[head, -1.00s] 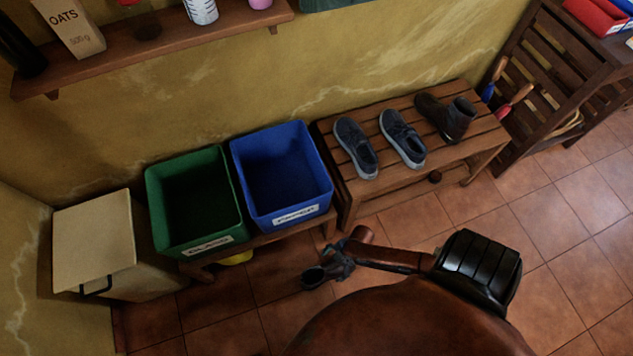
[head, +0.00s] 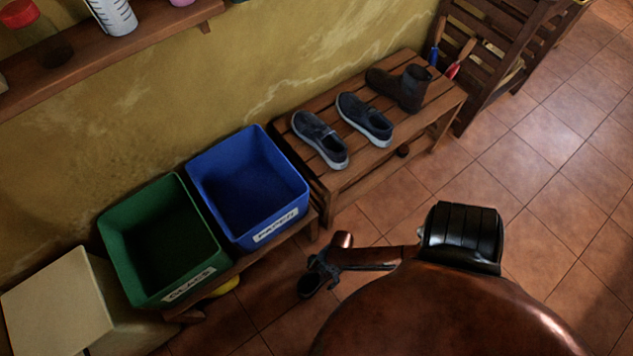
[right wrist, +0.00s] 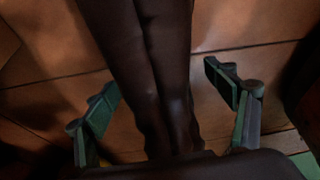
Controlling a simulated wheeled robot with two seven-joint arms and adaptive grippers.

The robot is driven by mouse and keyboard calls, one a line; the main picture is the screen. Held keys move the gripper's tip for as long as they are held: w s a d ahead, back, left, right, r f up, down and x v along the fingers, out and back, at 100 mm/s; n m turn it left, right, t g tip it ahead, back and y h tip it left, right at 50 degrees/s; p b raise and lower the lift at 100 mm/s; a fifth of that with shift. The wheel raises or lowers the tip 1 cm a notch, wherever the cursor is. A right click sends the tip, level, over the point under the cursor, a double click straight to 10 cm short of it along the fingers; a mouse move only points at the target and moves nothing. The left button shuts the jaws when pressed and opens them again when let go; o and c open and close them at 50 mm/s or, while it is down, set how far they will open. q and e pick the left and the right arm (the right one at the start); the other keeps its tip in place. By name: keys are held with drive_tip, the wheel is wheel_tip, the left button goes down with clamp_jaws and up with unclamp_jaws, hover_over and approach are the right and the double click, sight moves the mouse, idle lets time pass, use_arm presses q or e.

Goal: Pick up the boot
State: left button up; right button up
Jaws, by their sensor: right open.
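My left gripper is out of view.
The slatted rack (head: 345,183) holds the grey shoes (head: 320,140) and (head: 364,119). A blue bin (head: 262,235) and a green bin (head: 180,292) stand left on a low bench. A pale box (head: 60,305) is far left. Tiled floor (head: 545,150) is clear at right.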

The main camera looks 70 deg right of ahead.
drive_tip(key=shift+w, duration=0.1)
drive_tip(key=c, duration=1.6)
